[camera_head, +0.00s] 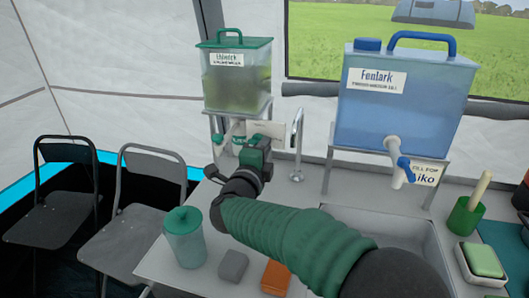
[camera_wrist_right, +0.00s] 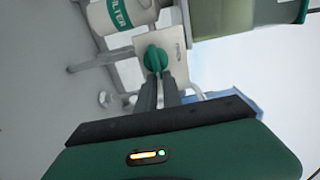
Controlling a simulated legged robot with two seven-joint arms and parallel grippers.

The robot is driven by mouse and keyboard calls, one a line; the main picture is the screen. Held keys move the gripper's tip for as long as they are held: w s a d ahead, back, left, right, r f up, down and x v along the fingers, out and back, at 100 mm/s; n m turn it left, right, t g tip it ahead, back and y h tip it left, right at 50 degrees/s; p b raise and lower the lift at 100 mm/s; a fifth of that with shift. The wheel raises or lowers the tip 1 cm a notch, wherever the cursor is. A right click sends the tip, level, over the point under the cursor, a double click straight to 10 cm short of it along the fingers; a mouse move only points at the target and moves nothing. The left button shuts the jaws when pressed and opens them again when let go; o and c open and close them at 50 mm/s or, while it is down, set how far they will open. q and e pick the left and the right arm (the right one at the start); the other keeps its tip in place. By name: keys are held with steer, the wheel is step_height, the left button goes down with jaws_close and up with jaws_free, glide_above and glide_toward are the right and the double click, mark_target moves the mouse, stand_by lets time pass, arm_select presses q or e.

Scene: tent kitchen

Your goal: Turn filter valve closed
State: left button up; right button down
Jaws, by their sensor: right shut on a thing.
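The green filter valve knob (camera_wrist_right: 155,58) sits on a pale plate in the right wrist view. The white filter (camera_wrist_right: 110,14) with its green label is beside it. My right gripper (camera_wrist_right: 158,80) is shut on the knob, its two fingers close together at the knob's lower edge. In the head view my right gripper (camera_head: 252,152) reaches to the front of the stand under the green-lidded water tank (camera_head: 236,80); it hides most of the valve there. My left gripper is not in view.
A blue tank (camera_head: 405,105) with a blue-handled tap stands right of a metal faucet (camera_head: 298,145) and above the sink (camera_head: 390,232). A lidded jar (camera_head: 184,240), grey block (camera_head: 233,266) and orange block (camera_head: 276,277) lie near my arm. Folding chairs (camera_head: 140,205) stand left.

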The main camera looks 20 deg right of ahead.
steer(key=shift+w+r, duration=0.1)
steer(key=shift+r, duration=0.3)
steer(key=c, duration=1.5)
jaws_free()
steer(key=shift+f, duration=0.15)
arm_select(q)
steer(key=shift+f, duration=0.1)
arm_select(e)
steer(key=shift+a+f, duration=0.1)
steer(key=shift+f, duration=0.15)
